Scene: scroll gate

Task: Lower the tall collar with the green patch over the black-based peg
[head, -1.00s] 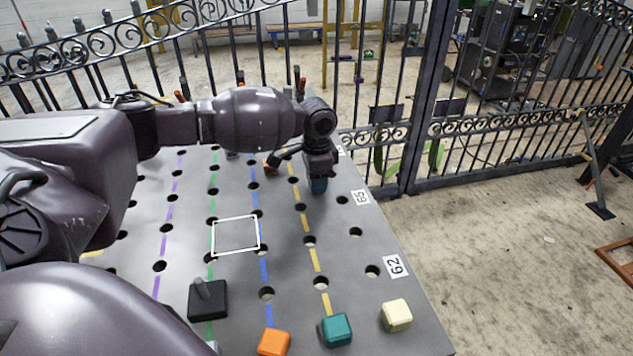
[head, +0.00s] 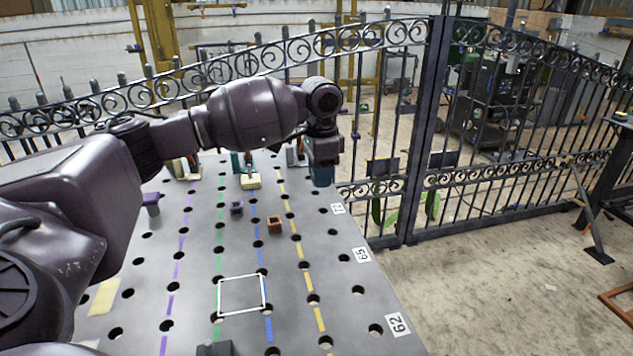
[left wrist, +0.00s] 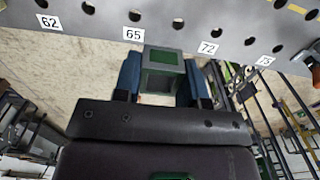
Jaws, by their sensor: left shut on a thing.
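The collar (left wrist: 162,78) is a grey square block with a green patch on its near face, seen in the left wrist view. My left gripper (left wrist: 165,82) is shut on it, with a blue finger on each side. In the head view my left gripper (head: 322,172) hangs over the far right part of the board, and I cannot make out the collar there. The black-based peg (head: 214,349) is cut off at the bottom edge of the head view; only a dark part of its base shows. The gripper is far behind and right of it. My right gripper is not in view.
The grey board (head: 190,262) has rows of holes and coloured lines. A white square outline (head: 242,294) is clear. A small purple piece (head: 237,208), a brown piece (head: 275,226) and a purple block (head: 151,203) stand on it. An iron gate (head: 500,150) stands behind.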

